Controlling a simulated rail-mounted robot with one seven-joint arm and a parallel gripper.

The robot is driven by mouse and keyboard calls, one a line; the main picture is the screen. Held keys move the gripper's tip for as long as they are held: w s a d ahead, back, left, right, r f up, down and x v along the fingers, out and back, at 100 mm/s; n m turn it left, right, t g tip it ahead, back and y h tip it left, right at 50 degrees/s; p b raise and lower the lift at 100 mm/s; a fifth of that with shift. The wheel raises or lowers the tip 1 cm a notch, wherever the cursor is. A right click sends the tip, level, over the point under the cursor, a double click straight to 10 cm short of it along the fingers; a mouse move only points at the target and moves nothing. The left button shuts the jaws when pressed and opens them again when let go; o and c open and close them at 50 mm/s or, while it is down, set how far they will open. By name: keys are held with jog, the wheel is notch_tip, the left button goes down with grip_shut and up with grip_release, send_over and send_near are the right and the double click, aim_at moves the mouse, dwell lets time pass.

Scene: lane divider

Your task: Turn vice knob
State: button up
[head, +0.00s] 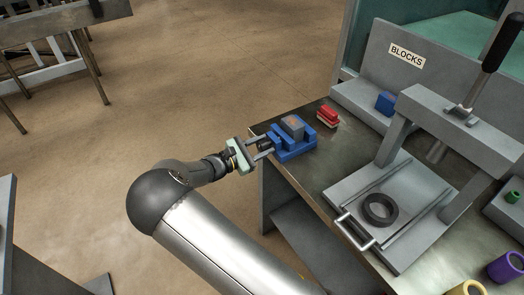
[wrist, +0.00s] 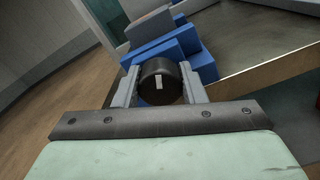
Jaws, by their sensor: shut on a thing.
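The blue vice (head: 296,150) stands at the left corner of the bench, with a grey block (head: 292,126) between its jaws. It also shows in the wrist view (wrist: 198,62). The vice knob (wrist: 161,82) is a black round cylinder with a small pale mark on its face, on the near side of the vice. My gripper (head: 264,147) reaches in from the left, and its two fingers are shut on the knob, one on each side. The wrist view shows the fingers (wrist: 161,90) against the knob's left and right sides. The screw behind the knob is hidden.
A red block on a pale base (head: 328,116) lies just right of the vice. A grey press (head: 440,120) with a lever and a black ring (head: 380,209) on its plate stands further right. A yellow cup (head: 468,288) and a purple cup (head: 507,267) are at the front right.

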jog(key=m+b, duration=0.3)
jog(key=shift+f+m, duration=0.25)
jog(key=shift+m, duration=0.15)
jog(key=m+b, duration=0.3)
jog(key=b, duration=0.1)
jog(key=shift+m, duration=0.3)
jog(key=m+b, duration=0.3)
jog(key=shift+m+b, duration=0.3)
jog(key=shift+b, duration=0.1)
jog(key=m+b, duration=0.3)
jog(key=b, duration=0.1)
jog(key=shift+f+m, duration=0.1)
jog(key=shift+m, duration=0.2)
jog(key=m+b, duration=0.3)
jog(key=b, duration=0.2)
jog(key=shift+m, duration=0.3)
jog(key=m+b, duration=0.4)
jog(key=b, duration=0.3)
jog(key=shift+f+m, duration=0.15)
jog(key=shift+m, duration=0.15)
jog(key=m+b, duration=0.3)
jog(key=b, duration=0.3)
jog(key=shift+m, duration=0.3)
jog(key=shift+r+m+b, duration=0.3)
jog(key=shift+m+b, duration=0.3)
jog(key=shift+b, duration=0.25)
jog(key=shift+r, duration=0.15)
